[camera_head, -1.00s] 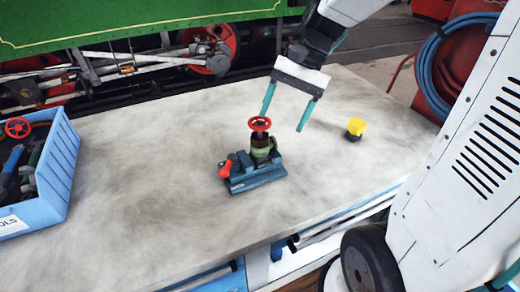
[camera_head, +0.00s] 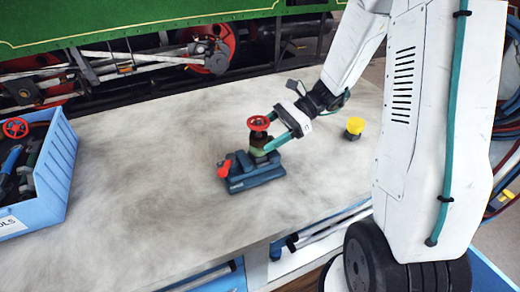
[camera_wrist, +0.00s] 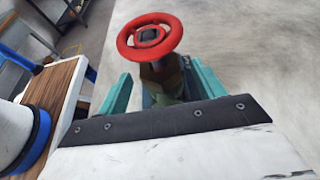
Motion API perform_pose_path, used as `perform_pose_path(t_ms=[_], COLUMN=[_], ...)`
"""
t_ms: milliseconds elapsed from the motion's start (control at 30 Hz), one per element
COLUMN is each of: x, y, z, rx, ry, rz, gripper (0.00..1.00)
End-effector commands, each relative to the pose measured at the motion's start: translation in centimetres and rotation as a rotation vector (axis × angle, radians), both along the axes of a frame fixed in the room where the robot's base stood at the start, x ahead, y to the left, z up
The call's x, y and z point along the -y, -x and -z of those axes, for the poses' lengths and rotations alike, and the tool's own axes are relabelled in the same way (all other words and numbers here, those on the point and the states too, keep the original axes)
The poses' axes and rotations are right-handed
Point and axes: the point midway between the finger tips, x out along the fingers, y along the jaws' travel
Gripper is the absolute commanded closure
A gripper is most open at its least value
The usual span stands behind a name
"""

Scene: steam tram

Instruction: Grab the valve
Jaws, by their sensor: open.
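The valve (camera_head: 258,124), with a red handwheel on a brass and green body, stands upright in a blue vise (camera_head: 256,177) with a red handle on the bench. My gripper (camera_head: 268,134) reaches in from the right at valve height, its teal fingers apart. In the wrist view the valve's red wheel (camera_wrist: 149,37) is above the finger gap, and its body sits between the two open fingers (camera_wrist: 160,76). I cannot tell whether either finger touches the body. Part of the valve's lower body is hidden by a finger in the head view.
A blue tools bin (camera_head: 50,180) at the left holds tools and another red wheel (camera_head: 15,128). A small yellow-topped object (camera_head: 355,126) stands to the right, close to my arm. The grey bench top (camera_head: 140,170) is clear around the vise. A green steam tram (camera_head: 130,20) stands behind.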

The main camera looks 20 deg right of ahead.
Motion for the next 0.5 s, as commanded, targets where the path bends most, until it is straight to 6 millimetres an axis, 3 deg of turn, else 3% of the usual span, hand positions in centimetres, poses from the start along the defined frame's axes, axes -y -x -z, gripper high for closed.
perform_pose_path(t_ms=[200,500], x=[-3.0,-3.5], y=[-0.1,-0.1], z=[1.1,1.4], rx=[-0.002,0.001], ry=[0.000,0.001], rz=[-0.004,-0.003], gripper=[0.32,0.32])
